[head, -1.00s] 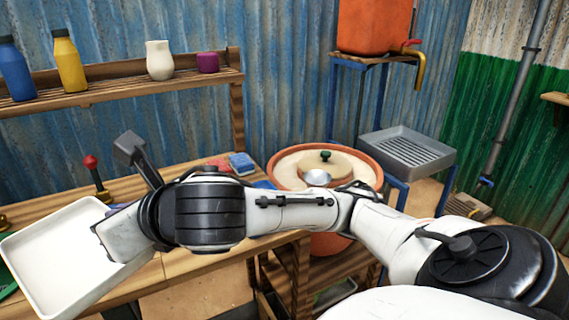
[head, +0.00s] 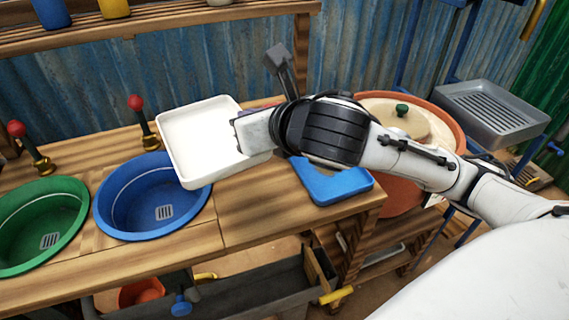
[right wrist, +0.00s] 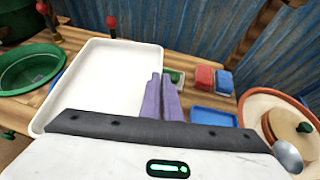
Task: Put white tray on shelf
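The white tray (head: 205,135) is a shallow rectangular pan with raised walls. In the head view it hangs tilted above the counter, partly over the blue basin. My right gripper (right wrist: 161,97) is shut on the tray's right wall; the right wrist view shows its two purple-grey fingers close together at that rim. The tray fills the left middle of that view (right wrist: 105,75) and looks empty. The wooden wall shelf (head: 160,28) runs across the top of the head view, behind and above the tray. My left gripper shows in neither view.
A blue basin (head: 120,205) and a green basin (head: 25,235) sit in the counter, with red-knobbed taps (head: 137,104) behind. A blue open-fronted tray (head: 335,190) lies at the counter's right end.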

